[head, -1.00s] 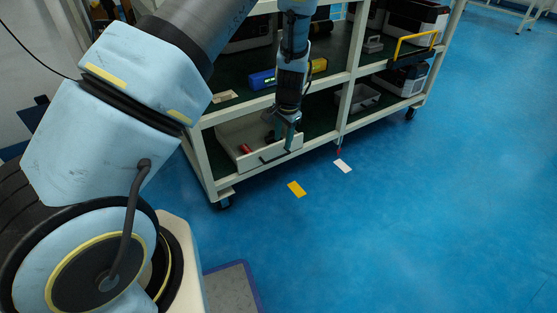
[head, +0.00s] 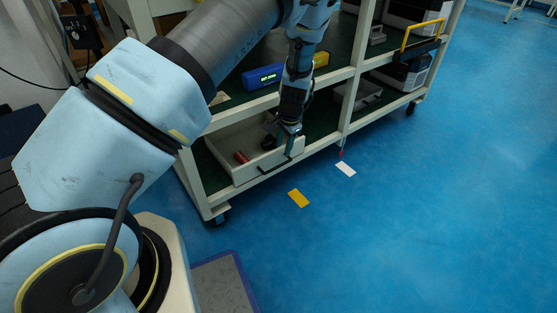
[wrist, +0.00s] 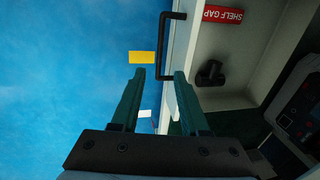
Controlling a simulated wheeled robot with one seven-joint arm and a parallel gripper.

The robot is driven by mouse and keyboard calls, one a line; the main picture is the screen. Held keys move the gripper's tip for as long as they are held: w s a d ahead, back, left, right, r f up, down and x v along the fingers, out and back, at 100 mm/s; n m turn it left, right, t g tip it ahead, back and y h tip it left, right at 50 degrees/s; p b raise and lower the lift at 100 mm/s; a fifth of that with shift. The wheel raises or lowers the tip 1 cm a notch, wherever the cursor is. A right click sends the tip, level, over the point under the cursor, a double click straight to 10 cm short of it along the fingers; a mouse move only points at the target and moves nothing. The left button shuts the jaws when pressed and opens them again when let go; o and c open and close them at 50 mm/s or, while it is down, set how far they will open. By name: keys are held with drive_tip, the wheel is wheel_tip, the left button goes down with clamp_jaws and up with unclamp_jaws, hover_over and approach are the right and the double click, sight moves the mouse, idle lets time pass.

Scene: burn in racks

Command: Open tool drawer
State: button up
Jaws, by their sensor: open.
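The tool drawer (head: 247,178) is a pale tray low in the rack, standing out with its inside in view. Its dark bar handle (head: 274,166) is on the front; the handle also shows in the wrist view (wrist: 161,45). My gripper (wrist: 160,74) is open and empty, pointing down at the drawer front. In the wrist view its fingertips lie around the near end of the handle; whether they touch it cannot be told.
The rack's white frame (head: 350,100) surrounds the drawer. A blue case (head: 262,77) and a yellow one (head: 321,59) sit on the shelf above. A grey tray (head: 362,94) is to the right. Yellow (head: 299,198) and white (head: 345,169) markers lie on otherwise clear blue floor.

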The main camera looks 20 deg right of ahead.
sight(280, 165)
drive_tip(key=f, duration=0.3)
drive_tip(key=w+f+b, duration=0.1)
drive_tip(key=f, duration=0.2)
drive_tip(key=f+b, duration=0.1)
drive_tip(key=f, duration=0.2)
drive_tip(key=shift+w+a, duration=0.2)
drive_tip(key=shift+w, duration=0.15)
drive_tip(key=shift+r, duration=0.1)
clamp_jaws()
idle(0.8)
